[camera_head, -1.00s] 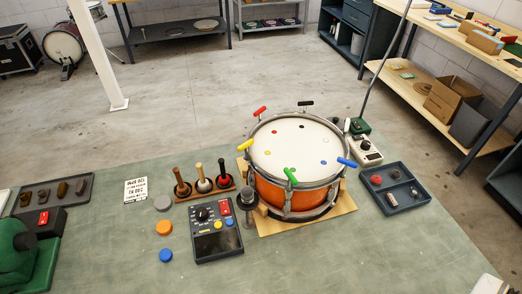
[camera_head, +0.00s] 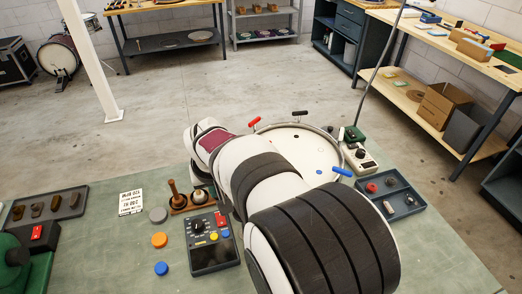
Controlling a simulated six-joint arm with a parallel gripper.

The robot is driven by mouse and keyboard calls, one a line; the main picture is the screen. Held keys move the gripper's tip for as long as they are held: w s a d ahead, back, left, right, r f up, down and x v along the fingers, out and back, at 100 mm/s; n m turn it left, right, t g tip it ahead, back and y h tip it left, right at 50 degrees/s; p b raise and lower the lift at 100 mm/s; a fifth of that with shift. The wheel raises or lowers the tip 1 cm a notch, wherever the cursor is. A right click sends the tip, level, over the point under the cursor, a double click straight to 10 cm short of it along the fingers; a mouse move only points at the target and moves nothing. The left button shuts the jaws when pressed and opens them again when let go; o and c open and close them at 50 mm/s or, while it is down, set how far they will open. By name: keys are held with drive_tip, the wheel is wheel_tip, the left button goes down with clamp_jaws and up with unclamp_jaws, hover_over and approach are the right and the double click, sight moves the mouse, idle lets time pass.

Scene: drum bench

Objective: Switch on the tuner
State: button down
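A dark control box (camera_head: 213,258) lies on the green bench left of the drum and looks like the tuner. The switch's position is too small to read. My white and black arm reaches in from the lower right across the drum (camera_head: 318,152) and passes just right of the box. My gripper does not show; the visible arm parts are links, and nothing touches the box's visible face.
Brown and cream mallets stand in a wooden rack (camera_head: 178,209) behind the box. Grey, orange and blue discs lie to its left. A white device (camera_head: 362,160) and a dark tray (camera_head: 405,209) are right of the drum. A green machine (camera_head: 20,260) stands far left.

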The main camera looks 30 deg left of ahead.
sight(220, 215)
drive_tip(key=x, duration=1.4)
drive_tip(key=shift+s+d, duration=0.2)
drive_tip(key=shift+f, duration=0.1)
drive_tip(key=shift+w+a+f, duration=0.1)
drive_tip(key=shift+f, duration=0.2)
drive_tip(key=shift+r, duration=0.1)
